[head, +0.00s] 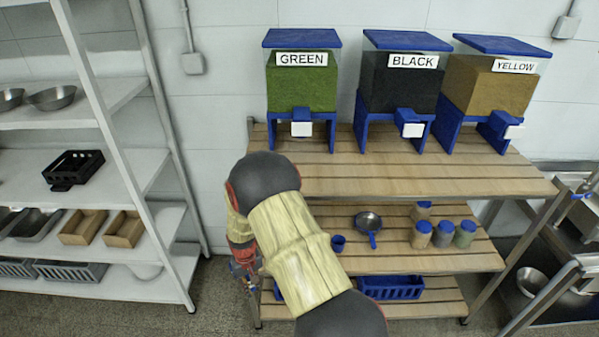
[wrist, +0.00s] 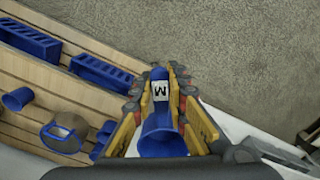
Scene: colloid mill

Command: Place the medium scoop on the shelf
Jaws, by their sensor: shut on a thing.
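My gripper (wrist: 160,100) is shut on a blue scoop (wrist: 160,143) with a white label marked "M", in the wrist view. In the head view my gripper (head: 246,284) is low, by the left end of the wooden shelf unit (head: 440,182), mostly hidden by my arm; the scoop cannot be made out there. The wrist view shows the floor beyond the scoop and the wooden boards (wrist: 75,112) to the left.
Green, black and yellow dispensers (head: 301,83) stand on the top board. Several jars (head: 443,234) stand on the middle board, with a blue basket (head: 391,287) below. A white metal rack (head: 110,185) with bowls and trays stands left. Floor shows between rack and wooden unit.

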